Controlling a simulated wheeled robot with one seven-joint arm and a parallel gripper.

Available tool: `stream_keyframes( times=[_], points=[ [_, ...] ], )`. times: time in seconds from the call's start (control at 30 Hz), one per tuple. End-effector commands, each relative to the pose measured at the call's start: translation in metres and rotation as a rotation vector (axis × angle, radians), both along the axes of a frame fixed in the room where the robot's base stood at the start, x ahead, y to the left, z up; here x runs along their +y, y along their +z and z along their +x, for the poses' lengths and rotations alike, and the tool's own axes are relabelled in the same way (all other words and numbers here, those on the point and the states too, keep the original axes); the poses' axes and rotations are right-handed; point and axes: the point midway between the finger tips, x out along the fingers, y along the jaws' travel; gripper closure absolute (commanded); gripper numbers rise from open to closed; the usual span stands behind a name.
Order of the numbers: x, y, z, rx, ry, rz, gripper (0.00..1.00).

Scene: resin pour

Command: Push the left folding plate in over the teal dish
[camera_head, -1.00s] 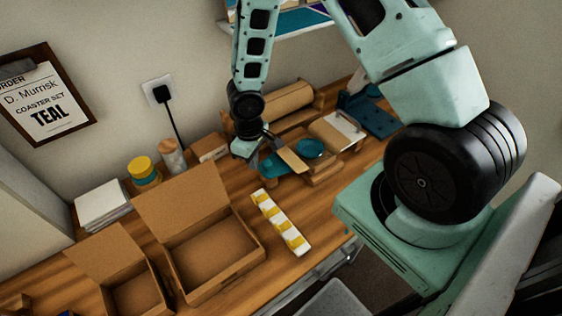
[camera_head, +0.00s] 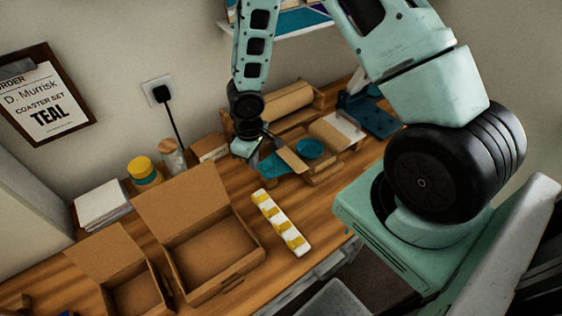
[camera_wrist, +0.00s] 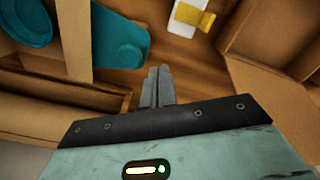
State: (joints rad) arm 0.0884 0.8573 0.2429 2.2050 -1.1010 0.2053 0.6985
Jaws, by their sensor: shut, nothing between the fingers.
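The teal dish (camera_head: 311,147) sits in a wooden holder (camera_head: 325,172) on the bench; its edge also shows at the top left of the wrist view (camera_wrist: 22,22). My gripper (camera_wrist: 158,78) is shut and empty, beside the teal piece on the side away from the dish. Its fingertips (camera_head: 258,152) are small in the head view, and contact cannot be told.
The right-hand plate (camera_head: 333,131) lies open beyond the dish. A brown roll (camera_head: 285,102) lies behind. A white strip with yellow blocks (camera_head: 281,222) and an open cardboard box (camera_head: 208,255) stand in front.

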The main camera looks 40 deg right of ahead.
Motion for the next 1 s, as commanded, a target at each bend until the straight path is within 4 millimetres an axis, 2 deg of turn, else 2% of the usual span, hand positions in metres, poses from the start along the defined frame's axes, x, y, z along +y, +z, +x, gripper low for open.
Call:
stream_keyframes(
  times=[0.23, 0.8, 1.0],
  points=[
    [0.0, -0.004, 0.0, 0.0, 0.0, 0.0, 1.0],
    [0.0, -0.037, 0.0, 0.0, 0.0, 0.0, 1.0],
    [0.0, -0.041, 0.0, -0.001, 0.0, 0.0, 1.0]
  ],
)
